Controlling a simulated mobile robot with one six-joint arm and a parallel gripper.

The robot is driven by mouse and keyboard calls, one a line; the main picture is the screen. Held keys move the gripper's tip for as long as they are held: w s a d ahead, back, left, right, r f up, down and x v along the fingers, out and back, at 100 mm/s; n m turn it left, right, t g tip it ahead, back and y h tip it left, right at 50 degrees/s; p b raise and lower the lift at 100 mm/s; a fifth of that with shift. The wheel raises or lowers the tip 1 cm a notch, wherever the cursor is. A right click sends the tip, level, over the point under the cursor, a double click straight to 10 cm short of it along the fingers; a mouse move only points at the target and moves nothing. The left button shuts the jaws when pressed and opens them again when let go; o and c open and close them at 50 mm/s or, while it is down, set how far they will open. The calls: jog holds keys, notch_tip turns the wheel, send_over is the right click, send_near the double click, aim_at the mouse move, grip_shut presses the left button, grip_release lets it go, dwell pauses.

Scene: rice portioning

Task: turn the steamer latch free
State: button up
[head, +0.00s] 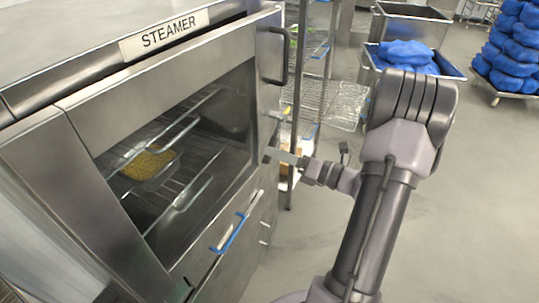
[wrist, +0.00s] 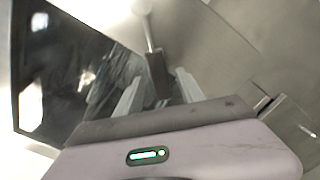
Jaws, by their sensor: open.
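The steamer (head: 62,108) stands at the left in the head view, its windowed door closed. In the wrist view, the latch (wrist: 158,74) is a thin metal rod with a dark grip at its near end, running from a pale round knob at the top. My gripper (wrist: 160,88) is open, with one pale finger on each side of the dark grip. I cannot tell whether either finger touches it. In the head view, my gripper (head: 281,156) is at the right edge of the steamer door, and the latch is hard to make out there.
A yellow portion in a pan (head: 148,163) shows through the door window. A dark door handle (head: 286,56) sits above my gripper. A blue handle (head: 232,232) is on the lower front. A wire rack (head: 328,98) stands just behind. Open floor (head: 470,200) lies at the right.

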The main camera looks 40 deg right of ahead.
jog(key=shift+x, duration=1.4)
grip_shut()
dwell(0.4)
